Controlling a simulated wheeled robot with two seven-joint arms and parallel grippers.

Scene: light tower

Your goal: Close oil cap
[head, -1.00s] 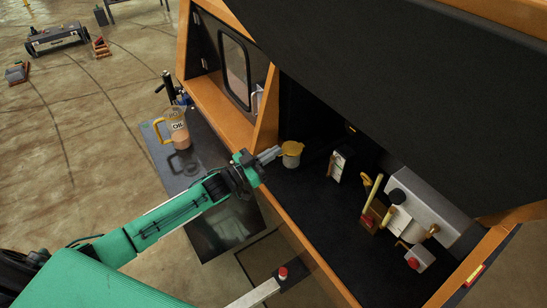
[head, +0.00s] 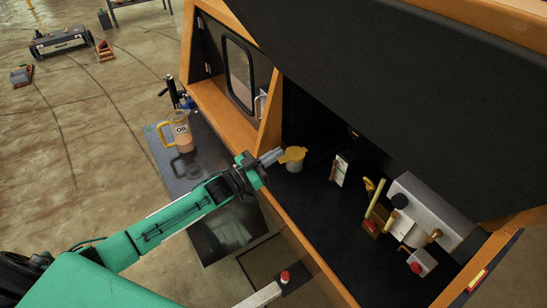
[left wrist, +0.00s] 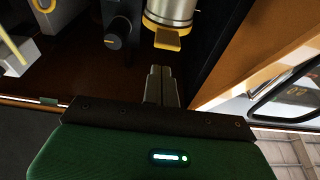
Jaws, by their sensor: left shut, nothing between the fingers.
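The yellow oil cap (head: 295,153) sits on top of a short pale filler neck on the dark floor of the open compartment. In the left wrist view its yellow tab (left wrist: 167,40) sticks out from the rim of a shiny metal cylinder (left wrist: 170,12). My left gripper (head: 273,157) is shut and empty. Its fingertips point at the cap from the left, very close to it. In the left wrist view the shut fingers (left wrist: 161,72) end just short of the tab, with a small gap showing. Whether the cap is fully seated cannot be told. My right gripper is not in view.
An oil jug (head: 181,133) stands on a dark side shelf at the left. An orange frame (head: 268,118) borders the compartment. A dipstick-like yellow handle (head: 375,195) and a grey box (head: 432,210) stand further right. The dark cover hangs above.

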